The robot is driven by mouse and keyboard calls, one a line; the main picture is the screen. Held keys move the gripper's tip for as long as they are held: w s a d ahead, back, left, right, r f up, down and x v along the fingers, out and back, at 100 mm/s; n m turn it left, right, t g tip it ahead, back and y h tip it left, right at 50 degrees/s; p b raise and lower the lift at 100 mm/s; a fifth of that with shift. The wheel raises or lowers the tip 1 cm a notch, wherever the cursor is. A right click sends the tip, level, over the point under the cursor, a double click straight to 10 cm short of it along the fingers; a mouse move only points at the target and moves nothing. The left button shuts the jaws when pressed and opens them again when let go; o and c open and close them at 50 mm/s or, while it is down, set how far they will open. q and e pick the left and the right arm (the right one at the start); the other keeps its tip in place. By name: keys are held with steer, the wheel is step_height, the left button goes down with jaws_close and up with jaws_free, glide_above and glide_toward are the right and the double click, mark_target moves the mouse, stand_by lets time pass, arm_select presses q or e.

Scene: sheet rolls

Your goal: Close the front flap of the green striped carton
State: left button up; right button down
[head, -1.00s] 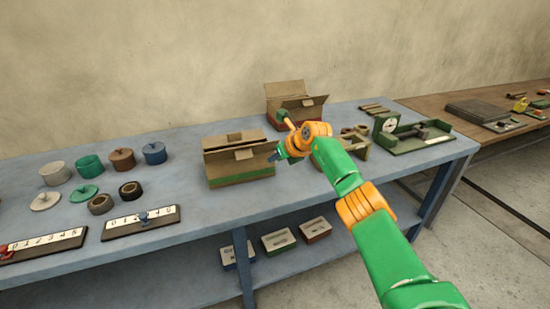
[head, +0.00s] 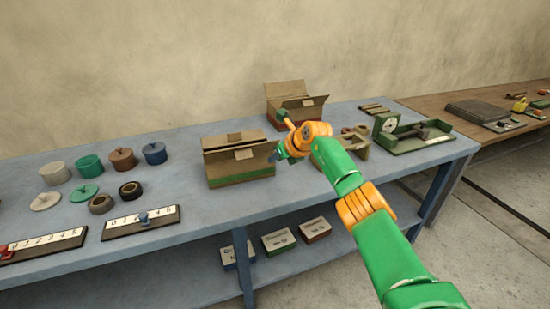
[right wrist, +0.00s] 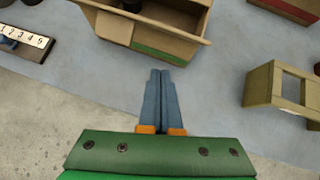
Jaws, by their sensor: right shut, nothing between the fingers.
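The green striped carton (head: 241,179) stands on the blue table, tan with a green band low on its side. It also shows at the top of the right wrist view (right wrist: 158,37). Its top is open there, with dark things partly in view inside. Its front flap (head: 228,160) stands raised along the near side, with a small tab. My right gripper (head: 272,157) is shut and empty at the carton's right end. In the right wrist view its fingertips (right wrist: 160,72) point at the green-banded side; contact cannot be told. My left gripper is not in view.
A red-banded open carton (head: 297,106) stands behind to the right. A wooden frame (head: 342,152) and a green scale (head: 388,126) are right of my gripper. Several pots and lids, such as a green pot (head: 89,167), stand at left. The table in front of the carton is clear.

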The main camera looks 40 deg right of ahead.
stand_by(0.5)
step_height(320, 180, up, 9)
steer(key=p, duration=0.8)
steer(key=shift+p, duration=0.35)
